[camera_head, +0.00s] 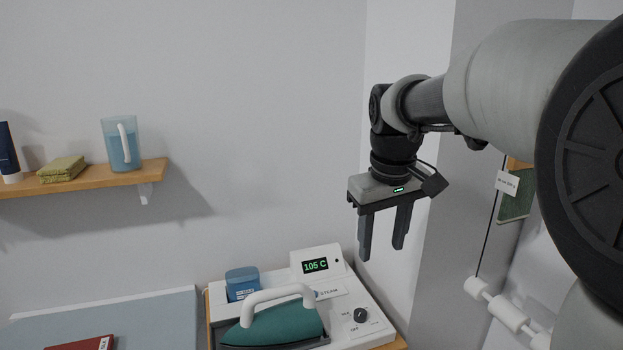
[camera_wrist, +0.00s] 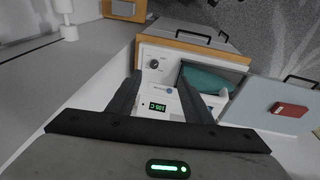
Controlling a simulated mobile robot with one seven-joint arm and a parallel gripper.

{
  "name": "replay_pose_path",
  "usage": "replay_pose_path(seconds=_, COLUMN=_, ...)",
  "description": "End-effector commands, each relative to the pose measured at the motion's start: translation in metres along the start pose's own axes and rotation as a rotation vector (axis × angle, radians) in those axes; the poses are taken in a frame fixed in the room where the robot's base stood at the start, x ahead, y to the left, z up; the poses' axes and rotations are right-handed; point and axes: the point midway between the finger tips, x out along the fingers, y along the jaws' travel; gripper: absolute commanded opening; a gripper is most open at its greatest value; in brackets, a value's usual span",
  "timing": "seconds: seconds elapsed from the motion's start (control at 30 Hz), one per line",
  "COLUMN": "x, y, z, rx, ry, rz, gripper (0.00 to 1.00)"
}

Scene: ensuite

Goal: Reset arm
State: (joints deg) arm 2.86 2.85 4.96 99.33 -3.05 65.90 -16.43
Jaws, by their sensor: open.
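My gripper (camera_head: 383,250) hangs from my raised arm at the right of the head view, fingers pointing down. Its two fingers are apart with nothing between them. It is above and behind the right part of a white steam iron station (camera_head: 372,327), clear of it. The wrist view also shows my gripper (camera_wrist: 163,88), with the station's display (camera_wrist: 157,107) visible between the fingers. The display reads 105 C in the head view.
A teal iron (camera_head: 275,327) with a white handle rests on the station, near a blue container (camera_head: 242,283). A wooden wall shelf (camera_head: 90,186) at left holds a blue jug (camera_head: 119,150), folded green cloths (camera_head: 62,169) and a dark tube (camera_head: 8,153). A red book (camera_wrist: 290,109) lies on a grey surface.

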Motion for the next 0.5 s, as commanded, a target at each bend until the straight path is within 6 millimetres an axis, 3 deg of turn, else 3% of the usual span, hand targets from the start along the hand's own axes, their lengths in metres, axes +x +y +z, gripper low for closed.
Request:
replay_pose_path(seconds=0.03, x=-0.018, y=-0.006, z=0.021, rx=0.031, ry=0.029, rz=0.012, gripper=0.46)
replay_pose_path(seconds=0.2, x=-0.046, y=-0.026, z=0.088, rx=0.148, ry=0.125, rz=0.032, gripper=0.46)
replay_pose_path(seconds=0.4, x=-0.047, y=-0.049, z=0.156, rx=0.272, ry=0.227, rz=0.027, gripper=0.46)
replay_pose_path(seconds=0.5, x=-0.042, y=-0.057, z=0.177, rx=0.314, ry=0.26, rz=0.02, gripper=0.46)
